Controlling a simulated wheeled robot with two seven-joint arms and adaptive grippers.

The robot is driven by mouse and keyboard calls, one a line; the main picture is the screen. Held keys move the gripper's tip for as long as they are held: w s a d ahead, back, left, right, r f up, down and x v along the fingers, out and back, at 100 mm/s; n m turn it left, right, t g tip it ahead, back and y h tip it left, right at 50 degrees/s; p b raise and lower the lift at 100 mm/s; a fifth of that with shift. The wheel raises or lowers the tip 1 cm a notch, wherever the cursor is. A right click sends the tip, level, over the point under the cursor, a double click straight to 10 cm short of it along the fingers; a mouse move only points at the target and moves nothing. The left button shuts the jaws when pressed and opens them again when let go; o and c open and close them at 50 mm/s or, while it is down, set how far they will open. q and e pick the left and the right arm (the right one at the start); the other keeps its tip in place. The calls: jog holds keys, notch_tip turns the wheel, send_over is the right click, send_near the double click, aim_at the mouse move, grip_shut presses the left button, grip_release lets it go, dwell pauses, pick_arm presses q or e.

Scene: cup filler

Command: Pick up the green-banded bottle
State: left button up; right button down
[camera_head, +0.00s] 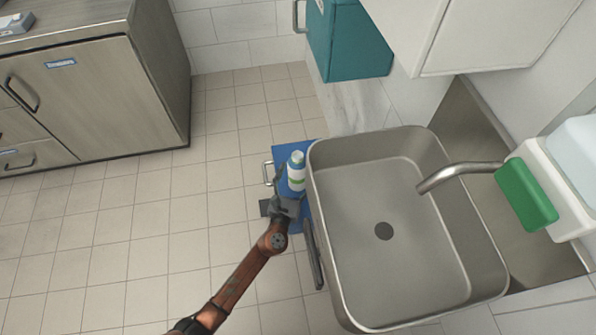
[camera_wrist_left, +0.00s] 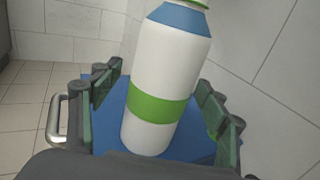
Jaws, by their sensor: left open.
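The green-banded bottle (camera_head: 296,171) is white with a blue shoulder and a green band. It stands on a blue surface (camera_head: 307,129) beside the sink in the head view. In the left wrist view the bottle (camera_wrist_left: 164,75) rises large and slightly tilted between the fingers. My left gripper (camera_head: 285,188) is at the near side of the bottle in the head view. In the left wrist view my left gripper (camera_wrist_left: 160,110) is open, with one finger on each side of the bottle and a visible gap at the left. My right gripper is not in view.
A steel sink (camera_head: 400,259) with a curved faucet (camera_head: 455,174) stands close on the right. A metal handle (camera_wrist_left: 56,121) sticks out at the left of the blue surface. A teal cabinet (camera_head: 347,44) hangs above. Open tiled floor (camera_head: 130,220) lies to the left.

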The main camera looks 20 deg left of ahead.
pick_arm(q)
jog(key=shift+w+r, duration=0.1)
jog(key=c, duration=1.8)
